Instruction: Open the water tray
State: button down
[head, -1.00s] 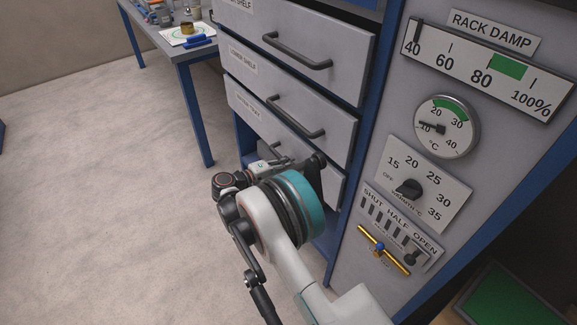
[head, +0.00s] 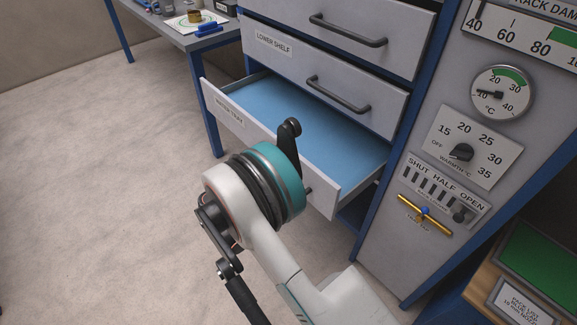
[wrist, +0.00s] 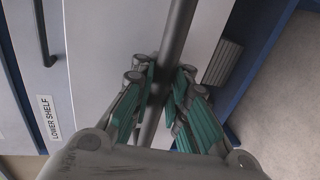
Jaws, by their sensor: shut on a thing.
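The water tray (head: 262,137) is the bottom drawer of the cabinet, and it stands pulled out well clear of the cabinet in the head view. Its blue inside (head: 335,135) shows and looks empty. My gripper is hidden behind my arm in the head view. In the wrist view my gripper (wrist: 161,80) is shut on the dark bar handle (wrist: 180,28), which runs between its green-padded fingers. Most of this handle is hidden by my arm in the head view.
The lower shelf drawer (head: 285,60) above is shut, with its own bar handle (head: 338,94). A control panel (head: 400,240) with dials stands to the right. A blue-legged table (head: 205,42) is at the back left. The floor (head: 90,180) at left is clear.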

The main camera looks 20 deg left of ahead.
jog(key=f+v, duration=0.1)
jog(key=v, duration=0.6)
jog(key=shift+s+a+f, duration=0.15)
jog(key=shift+s+f, duration=0.05)
jog(key=c, duration=1.6)
grip_release()
jog(key=v, duration=1.2)
jog(key=shift+f, duration=0.15)
